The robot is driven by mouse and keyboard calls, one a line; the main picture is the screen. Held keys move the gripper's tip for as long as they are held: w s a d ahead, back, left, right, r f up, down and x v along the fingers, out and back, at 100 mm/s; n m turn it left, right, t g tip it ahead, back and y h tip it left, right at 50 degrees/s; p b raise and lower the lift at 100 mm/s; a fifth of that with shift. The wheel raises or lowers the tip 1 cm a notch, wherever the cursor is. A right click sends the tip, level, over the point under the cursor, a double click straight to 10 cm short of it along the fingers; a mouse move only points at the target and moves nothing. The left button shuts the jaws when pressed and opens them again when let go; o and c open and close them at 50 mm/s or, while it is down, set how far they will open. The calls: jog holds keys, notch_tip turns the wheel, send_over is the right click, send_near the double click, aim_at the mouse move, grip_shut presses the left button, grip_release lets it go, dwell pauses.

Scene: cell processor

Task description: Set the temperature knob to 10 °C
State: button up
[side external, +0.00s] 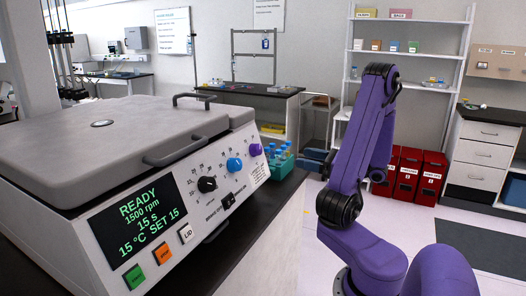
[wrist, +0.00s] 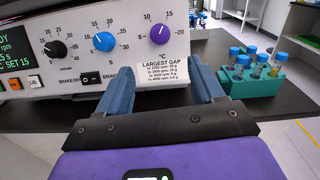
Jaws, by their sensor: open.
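The temperature knob is the purple knob (side external: 255,150) at the right end of the machine's sloped front panel. In the wrist view the purple knob (wrist: 161,34) has a white pointer line, a numbered scale around it and "°C" printed below. The display (side external: 134,222) reads READY, 1500 rpm, 15 s, 15 °C SET 15. My gripper (wrist: 160,68) is open and empty, its two blue fingers apart. In the wrist view the knob appears above and between the fingertips, not touched by them. In the side view my gripper cannot be made out.
A black knob (side external: 207,184) and a blue knob (side external: 234,164) sit left of the purple one. A brake switch (wrist: 91,79) and a "LARGEST GAP" label (wrist: 166,71) are below. A green tube rack (wrist: 250,81) stands on the bench at right.

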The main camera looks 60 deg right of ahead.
aim_at(260, 149)
jog(key=w, duration=1.5)
jog(key=shift+w+a, duration=0.1)
jog(key=shift+a, duration=0.1)
jog(key=c, duration=1.1)
jog(key=shift+o, duration=0.2)
jog(key=shift+n, duration=0.4)
jog(key=n+y, duration=0.1)
jog(key=n, duration=0.2)
jog(key=n+y, duration=0.1)
jog(key=n, duration=0.2)
jog(key=shift+d+n+g+y, duration=0.15)
jog(key=shift+n+g+y, duration=0.15)
jog(key=shift+g, duration=0.1)
jog(key=n, duration=0.3)
jog(key=n+g+y, duration=0.1)
jog(key=n, duration=0.2)
jog(key=shift+r+n+g, duration=0.1)
jog(key=shift+n+g, duration=0.2)
jog(key=shift+y, duration=0.3)
